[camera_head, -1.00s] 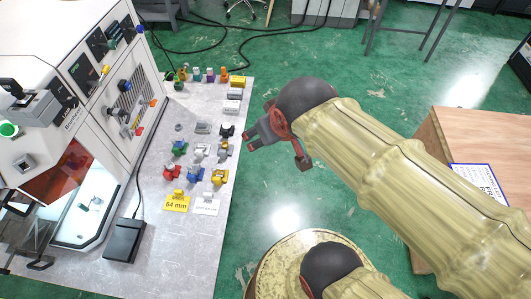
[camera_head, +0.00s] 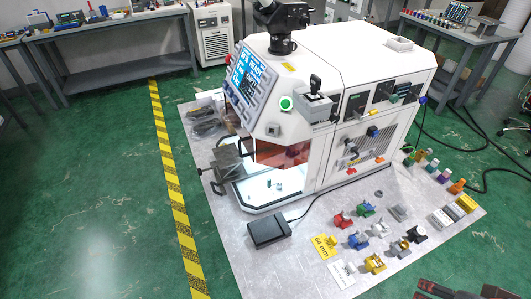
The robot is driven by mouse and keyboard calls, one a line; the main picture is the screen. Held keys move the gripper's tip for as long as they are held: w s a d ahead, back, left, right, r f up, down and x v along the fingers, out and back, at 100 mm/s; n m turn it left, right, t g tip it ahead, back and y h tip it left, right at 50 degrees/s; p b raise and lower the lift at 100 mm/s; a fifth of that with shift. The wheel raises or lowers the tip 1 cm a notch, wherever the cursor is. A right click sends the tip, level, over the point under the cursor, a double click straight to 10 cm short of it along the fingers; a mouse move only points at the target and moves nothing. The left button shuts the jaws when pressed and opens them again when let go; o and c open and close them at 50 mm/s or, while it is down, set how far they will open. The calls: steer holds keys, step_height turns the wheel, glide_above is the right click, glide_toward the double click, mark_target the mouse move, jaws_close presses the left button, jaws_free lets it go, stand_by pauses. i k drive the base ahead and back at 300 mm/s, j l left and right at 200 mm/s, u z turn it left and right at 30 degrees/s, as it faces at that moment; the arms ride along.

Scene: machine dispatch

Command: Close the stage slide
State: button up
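The white machine (camera_head: 330,75) stands on a grey table, with an open bay at its front left. A grey metal slide plate (camera_head: 229,166), which looks like the stage slide, sticks out beside the bay's left side and has dark handles at its edges. The lit white bay floor (camera_head: 262,192) holds two small parts. A reddish tinted shield (camera_head: 280,153) hangs above it. My gripper (camera_head: 462,292) shows only partly at the bottom right edge, far from the slide. Its red and dark fingers look apart with nothing between them; the rest is cut off.
A black pedal-like box (camera_head: 268,231) lies in front of the bay. Several coloured fixtures (camera_head: 366,209) and a yellow "64 mm" card (camera_head: 325,246) cover the table's right part. Green floor with a yellow-black stripe (camera_head: 172,190) is clear to the left.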

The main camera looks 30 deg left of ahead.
mark_target(225, 176)
steer(key=u, duration=1.75)
steer(key=i+j, duration=0.25)
steer(key=j, duration=0.15)
steer(key=i+j, duration=0.2)
steer(key=j, duration=0.2)
steer(key=i+j, duration=0.25)
steer(key=j, duration=0.15)
steer(key=i+j, duration=0.3)
steer(key=i, duration=0.15)
